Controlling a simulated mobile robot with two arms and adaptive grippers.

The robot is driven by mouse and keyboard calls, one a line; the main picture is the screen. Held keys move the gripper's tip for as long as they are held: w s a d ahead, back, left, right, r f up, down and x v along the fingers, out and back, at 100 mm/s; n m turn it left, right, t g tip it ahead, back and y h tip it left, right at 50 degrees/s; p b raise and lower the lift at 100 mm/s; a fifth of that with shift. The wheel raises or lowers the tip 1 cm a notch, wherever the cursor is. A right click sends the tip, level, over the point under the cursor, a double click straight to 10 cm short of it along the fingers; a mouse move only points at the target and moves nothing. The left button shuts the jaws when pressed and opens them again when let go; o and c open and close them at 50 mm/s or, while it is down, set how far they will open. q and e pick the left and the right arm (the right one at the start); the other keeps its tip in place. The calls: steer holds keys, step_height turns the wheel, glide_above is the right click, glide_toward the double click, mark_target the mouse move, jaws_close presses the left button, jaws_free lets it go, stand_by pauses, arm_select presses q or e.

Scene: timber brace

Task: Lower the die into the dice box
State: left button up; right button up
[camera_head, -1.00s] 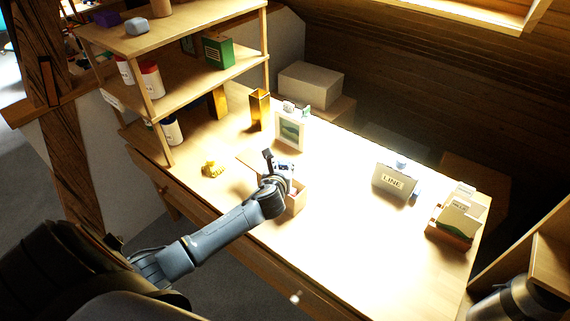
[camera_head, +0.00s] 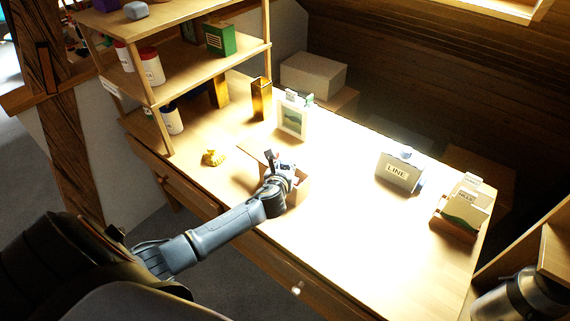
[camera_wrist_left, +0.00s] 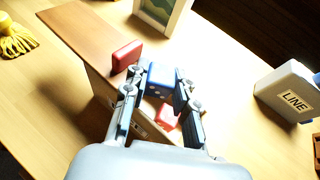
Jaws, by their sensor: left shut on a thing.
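My left gripper (camera_head: 280,168) is over the dice box (camera_head: 298,194), a small open wooden box on the desk. In the left wrist view the gripper (camera_wrist_left: 158,88) is shut on a blue die (camera_wrist_left: 160,75), held between its fingertips above the box (camera_wrist_left: 97,88). One red die (camera_wrist_left: 126,54) shows beside the left finger; I cannot tell exactly what it rests on. Another red piece (camera_wrist_left: 165,117) shows lower, between the fingers, apparently inside the box. The fingers hide much of the box's inside. My right gripper is not seen.
A yellow tasselled object (camera_head: 213,157) lies left of the box. A framed picture (camera_head: 292,120) stands behind it. A holder marked LINE (camera_head: 398,174) and a card box (camera_head: 458,215) stand to the right. The desk between is clear. Shelves (camera_head: 190,75) rise at the back left.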

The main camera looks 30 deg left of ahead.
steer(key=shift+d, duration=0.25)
arm_select(q)
steer(key=shift+f, duration=0.15)
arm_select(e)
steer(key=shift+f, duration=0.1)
arm_select(q)
steer(key=o, duration=0.9)
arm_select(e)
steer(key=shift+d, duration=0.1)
arm_select(q)
steer(key=shift+s, duration=0.1)
steer(key=shift+s+d, duration=0.15)
steer(key=shift+s, duration=0.05)
steer(key=v, duration=1.1)
steer(key=shift+s, duration=0.2)
